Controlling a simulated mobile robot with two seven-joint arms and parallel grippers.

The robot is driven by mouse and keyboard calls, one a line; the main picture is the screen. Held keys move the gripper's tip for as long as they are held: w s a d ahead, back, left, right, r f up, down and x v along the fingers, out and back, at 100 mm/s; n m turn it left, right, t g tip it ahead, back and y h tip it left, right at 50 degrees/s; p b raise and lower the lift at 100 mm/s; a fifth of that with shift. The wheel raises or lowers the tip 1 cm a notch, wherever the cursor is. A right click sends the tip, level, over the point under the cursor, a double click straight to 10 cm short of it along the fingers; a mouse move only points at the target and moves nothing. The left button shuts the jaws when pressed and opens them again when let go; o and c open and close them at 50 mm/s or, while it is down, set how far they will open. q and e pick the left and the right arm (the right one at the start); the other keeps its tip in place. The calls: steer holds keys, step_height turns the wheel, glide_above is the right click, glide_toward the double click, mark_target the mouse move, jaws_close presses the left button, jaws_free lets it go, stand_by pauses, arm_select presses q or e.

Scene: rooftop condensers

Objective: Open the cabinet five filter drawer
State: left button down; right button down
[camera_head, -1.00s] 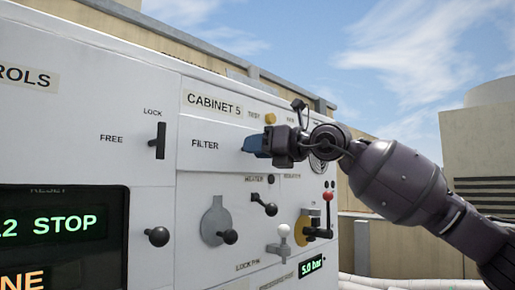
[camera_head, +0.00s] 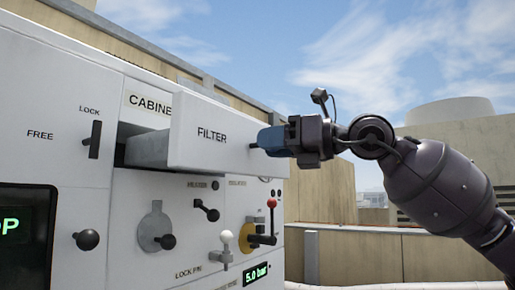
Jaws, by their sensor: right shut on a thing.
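The filter drawer (camera_head: 205,136) of cabinet five is pulled out from the white panel. Its white front reads FILTER, and its grey side and a dark gap show behind the front at the left. My right gripper (camera_head: 268,140), with blue fingertips, is shut on the drawer's knob (camera_head: 253,146) at the right part of the front. The fingers hide most of the knob. The CABINET 5 label (camera_head: 150,103) above is partly covered by the drawer front. My left gripper is not in view.
Below the drawer are a black lever (camera_head: 207,210), a round grey plate with a black knob (camera_head: 157,228), a white-tipped lockpin lever (camera_head: 226,246) and a red-tipped lever (camera_head: 271,222). A LOCK/FREE slide switch (camera_head: 94,139) sits at the left. Open air lies to the right.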

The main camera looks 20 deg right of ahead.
steer(key=shift+s+d, duration=0.1)
steer(key=c, duration=0.8)
jaws_free()
steer(key=shift+c, duration=0.2)
steer(key=shift+o, duration=0.3)
